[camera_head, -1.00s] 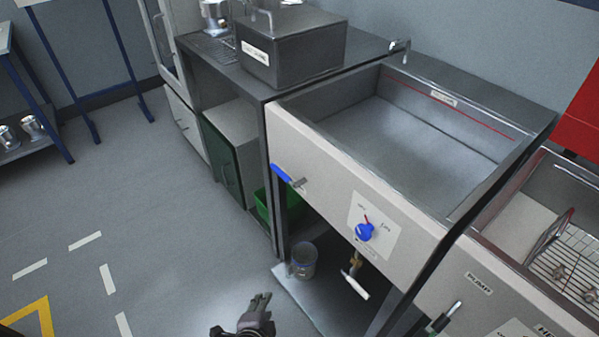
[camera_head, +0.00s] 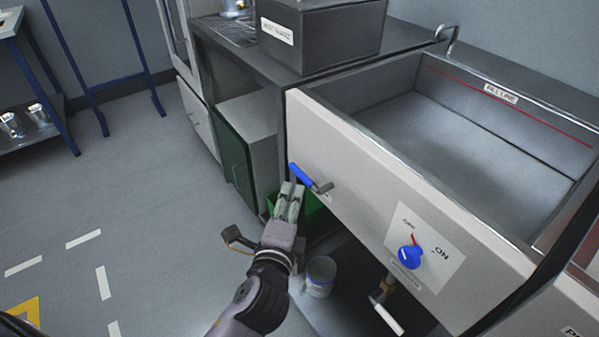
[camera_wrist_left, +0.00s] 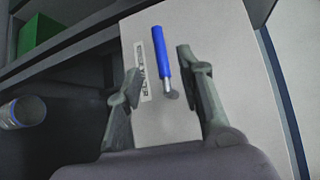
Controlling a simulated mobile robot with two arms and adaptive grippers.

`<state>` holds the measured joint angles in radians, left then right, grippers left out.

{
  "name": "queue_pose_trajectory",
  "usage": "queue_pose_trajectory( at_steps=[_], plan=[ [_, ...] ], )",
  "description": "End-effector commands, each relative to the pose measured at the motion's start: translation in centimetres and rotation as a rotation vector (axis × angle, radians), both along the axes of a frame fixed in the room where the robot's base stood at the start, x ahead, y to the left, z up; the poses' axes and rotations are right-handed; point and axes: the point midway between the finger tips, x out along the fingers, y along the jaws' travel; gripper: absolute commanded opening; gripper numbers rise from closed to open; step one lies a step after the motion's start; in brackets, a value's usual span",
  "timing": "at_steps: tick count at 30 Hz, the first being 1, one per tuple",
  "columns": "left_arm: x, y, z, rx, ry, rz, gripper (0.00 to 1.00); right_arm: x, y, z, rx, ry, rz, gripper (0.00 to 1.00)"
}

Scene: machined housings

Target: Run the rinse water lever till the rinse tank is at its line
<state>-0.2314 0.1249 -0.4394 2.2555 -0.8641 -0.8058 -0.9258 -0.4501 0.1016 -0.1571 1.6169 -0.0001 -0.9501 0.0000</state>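The rinse water lever has a blue handle (camera_head: 301,176) on a metal stem at the left of the tank's pale front panel. It also shows in the left wrist view (camera_wrist_left: 161,60), beside a lettered label. The rinse tank (camera_head: 365,148) is a metal basin with a red line and a "FILL LINE" tag (camera_head: 501,94) on its back wall. Its floor looks grey; I cannot make out a water level. My left gripper (camera_head: 291,190) is just below the lever. In the wrist view its fingers (camera_wrist_left: 158,72) are apart on either side of the blue handle, apparently not gripping it. My right gripper is out of view.
A blue knob (camera_head: 410,256) with an ON marking sits on the same panel. A drain pipe with a white handle (camera_head: 386,315) hangs beneath. A bucket (camera_head: 320,272) and a green bin (camera_head: 312,215) stand under the bench. The floor at left is clear.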

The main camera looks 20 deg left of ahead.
Motion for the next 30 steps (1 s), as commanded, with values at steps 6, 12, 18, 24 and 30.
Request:
queue_pose_trajectory(
  at_steps=[6,12,18,24,30],
  plan=[
    [4.9,0.7,-0.7,0.001,-0.001,0.001,0.35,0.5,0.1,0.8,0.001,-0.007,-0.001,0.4],
    [8.4,1.1,-1.3,0.0,0.0,0.001,0.35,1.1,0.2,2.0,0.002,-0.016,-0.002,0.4],
    [10.2,1.3,-1.6,-0.001,0.001,-0.001,0.35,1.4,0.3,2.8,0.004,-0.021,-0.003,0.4],
    [10.6,1.4,-1.6,-0.001,0.001,-0.002,0.35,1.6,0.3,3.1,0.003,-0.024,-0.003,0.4],
    [10.6,1.4,-1.6,-0.002,0.002,-0.001,0.31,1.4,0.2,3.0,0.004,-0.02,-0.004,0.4]
  ],
)
